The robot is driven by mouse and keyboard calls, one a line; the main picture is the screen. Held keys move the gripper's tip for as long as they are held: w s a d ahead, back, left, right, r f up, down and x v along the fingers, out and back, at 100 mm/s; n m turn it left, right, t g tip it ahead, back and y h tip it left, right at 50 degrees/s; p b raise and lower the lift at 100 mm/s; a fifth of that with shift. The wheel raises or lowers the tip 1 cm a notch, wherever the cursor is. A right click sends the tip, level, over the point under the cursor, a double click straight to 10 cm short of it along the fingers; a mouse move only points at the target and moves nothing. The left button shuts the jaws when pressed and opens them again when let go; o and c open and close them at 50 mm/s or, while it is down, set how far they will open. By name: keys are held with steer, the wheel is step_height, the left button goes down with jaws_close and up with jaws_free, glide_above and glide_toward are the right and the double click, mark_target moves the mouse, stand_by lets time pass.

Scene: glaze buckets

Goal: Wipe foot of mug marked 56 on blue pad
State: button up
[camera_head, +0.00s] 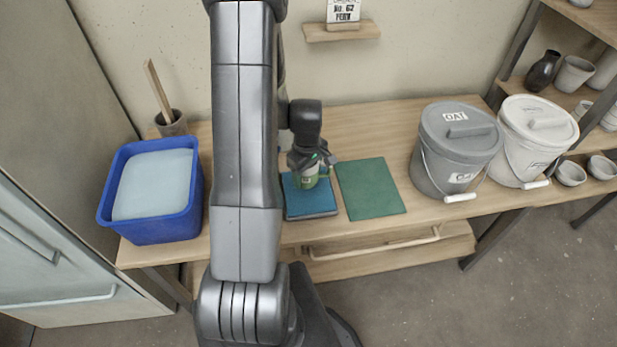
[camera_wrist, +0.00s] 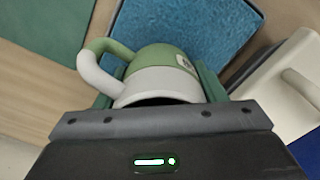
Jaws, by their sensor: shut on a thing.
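My gripper (camera_head: 308,160) is shut on a mug (camera_head: 307,179), which is held upright over the blue pad (camera_head: 312,211). In the wrist view, the mug (camera_wrist: 158,72) is green on the part towards the pad and pale grey towards its dark opening, with the handle (camera_wrist: 92,68) on the left. A small pale mark (camera_wrist: 184,62) shows on its side, too small to read. The blue pad (camera_wrist: 195,28) lies behind the mug. The foot is hidden, and I cannot tell whether it touches the pad.
A green mat (camera_head: 371,188) lies right of the pad. A blue tub (camera_head: 150,226) stands at the left, a grey bucket (camera_head: 452,150) and a white bucket (camera_head: 532,140) at the right. A pale object (camera_wrist: 285,95) is beside the pad in the wrist view.

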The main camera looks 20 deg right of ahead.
steer(key=shift+w, duration=0.25)
steer(key=shift+s+a+f+b, duration=0.1)
steer(key=shift+s+a+b, duration=0.2)
steer(key=shift+s, duration=0.85)
steer(key=shift+s+a+b, duration=0.25)
steer(key=shift+s+b, duration=0.1)
steer(key=shift+s, duration=0.85)
steer(key=shift+s+a+f+b, duration=0.1)
steer(key=shift+s+a+b, duration=0.2)
steer(key=shift+s, duration=0.85)
steer(key=shift+w+d+r, duration=0.1)
steer(key=shift+w+d, duration=0.2)
steer(key=shift+w, duration=0.9)
steer(key=shift+w+d+r, duration=0.1)
steer(key=shift+w+d, duration=0.2)
steer(key=shift+w, duration=0.85)
steer(key=shift+w+d, duration=0.3)
steer(key=shift+w, duration=0.9)
steer(key=shift+s+a+b, duration=0.2)
steer(key=shift+s+a, duration=0.05)
steer(key=shift+s, duration=0.9)
steer(key=shift+s+a+b, duration=0.2)
steer(key=shift+s+a, duration=0.1)
steer(key=shift+s, duration=0.9)
steer(key=shift+s+a+b, duration=0.2)
steer(key=shift+s+a, duration=0.05)
steer(key=shift+s, duration=0.9)
step_height(320, 180, up, 7)
steer(key=p, duration=0.5)
steer(key=shift+w, duration=0.15)
